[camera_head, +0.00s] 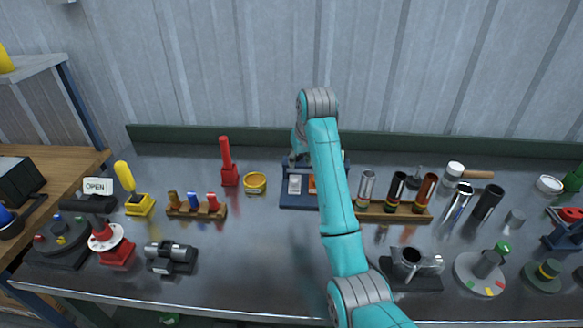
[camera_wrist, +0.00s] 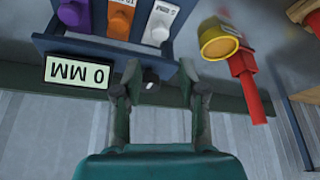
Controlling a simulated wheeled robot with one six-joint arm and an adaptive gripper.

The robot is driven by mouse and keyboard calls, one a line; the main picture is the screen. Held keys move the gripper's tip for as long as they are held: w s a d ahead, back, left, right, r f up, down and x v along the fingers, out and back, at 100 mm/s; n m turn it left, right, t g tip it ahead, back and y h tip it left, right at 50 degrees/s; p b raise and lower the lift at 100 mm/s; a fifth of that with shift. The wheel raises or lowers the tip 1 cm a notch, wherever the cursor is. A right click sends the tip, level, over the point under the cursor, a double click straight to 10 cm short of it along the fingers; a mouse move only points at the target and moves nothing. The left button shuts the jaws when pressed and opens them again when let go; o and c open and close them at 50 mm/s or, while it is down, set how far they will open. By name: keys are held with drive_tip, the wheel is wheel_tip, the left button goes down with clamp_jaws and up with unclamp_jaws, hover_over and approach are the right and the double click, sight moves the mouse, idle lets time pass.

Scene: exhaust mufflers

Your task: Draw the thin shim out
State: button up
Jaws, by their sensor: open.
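A dark blue holder (camera_head: 287,200) stands at the back centre of the bench, partly hidden by my arm. In the wrist view the holder (camera_wrist: 100,50) carries a purple piece (camera_wrist: 72,12), an orange piece (camera_wrist: 121,18) and a white piece (camera_wrist: 161,20) with small lettering. I cannot tell from their tops which is the thin shim. A pale display (camera_wrist: 77,72) on the holder reads "0 MM" upside down. My gripper (camera_wrist: 160,92) is open beside the holder, with a small dark knob-like part (camera_wrist: 150,82) showing between the fingers. No piece is held.
A yellow ring-shaped cup (camera_head: 255,182) and a red upright handle (camera_head: 228,165) stand left of the holder. A wooden rack of tubes (camera_head: 400,212) stands close on the right. A green rail (camera_head: 180,134) runs behind.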

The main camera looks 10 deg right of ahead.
sight(295, 179)
drive_tip(key=x, duration=1)
drive_tip(key=shift+w+f, duration=0.15)
drive_tip(key=shift+f, duration=0.2)
clamp_jaws()
